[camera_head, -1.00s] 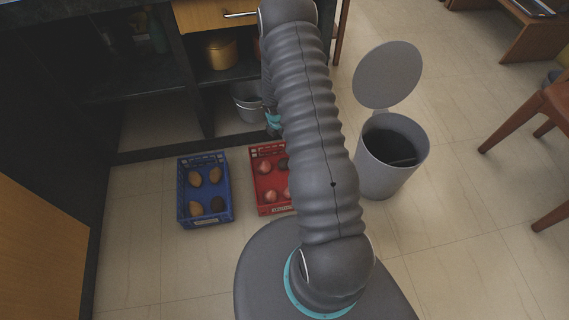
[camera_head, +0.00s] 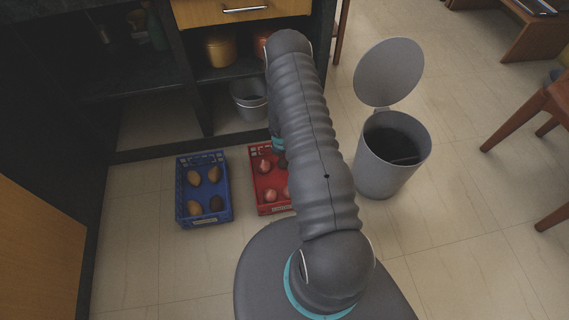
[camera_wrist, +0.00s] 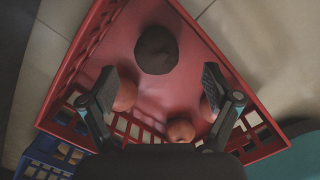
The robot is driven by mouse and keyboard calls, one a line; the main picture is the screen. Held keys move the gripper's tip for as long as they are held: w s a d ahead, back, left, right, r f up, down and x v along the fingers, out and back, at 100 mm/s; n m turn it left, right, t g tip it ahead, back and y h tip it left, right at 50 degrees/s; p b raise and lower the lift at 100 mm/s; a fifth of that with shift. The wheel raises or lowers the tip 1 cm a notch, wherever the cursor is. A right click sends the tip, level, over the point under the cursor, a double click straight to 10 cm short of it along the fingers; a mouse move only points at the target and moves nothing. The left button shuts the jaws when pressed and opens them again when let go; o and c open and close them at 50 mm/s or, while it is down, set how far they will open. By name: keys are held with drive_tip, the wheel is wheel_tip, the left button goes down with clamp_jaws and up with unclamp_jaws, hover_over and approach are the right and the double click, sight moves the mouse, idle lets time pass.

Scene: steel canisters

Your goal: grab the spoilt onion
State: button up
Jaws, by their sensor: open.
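The dark, spoilt-looking onion (camera_wrist: 157,50) lies in the red crate (camera_wrist: 222,50), near the top middle of the wrist view. Paler reddish onions lie in the same crate: one beside the left finger, one (camera_wrist: 181,130) at the lower middle, and one partly behind the right finger. My gripper (camera_wrist: 157,84) is open above the crate, its fingers apart with nothing between them. The dark onion is beyond the fingertips. In the head view the red crate (camera_head: 256,196) is partly covered by my arm, which hides the gripper's fingers.
A blue crate (camera_head: 180,190) with several potato-like items, one dark, stands left of the red crate. A grey bin (camera_head: 385,175) with its lid up stands to the right. Behind are dark shelves with a metal bucket (camera_head: 250,97) and a drawer (camera_head: 215,12).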

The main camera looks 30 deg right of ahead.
sight(284, 160)
drive_tip(key=f, duration=0.5)
drive_tip(key=shift+w+d, duration=0.1)
drive_tip(key=shift+w, duration=0.2)
drive_tip(key=c, duration=1.3)
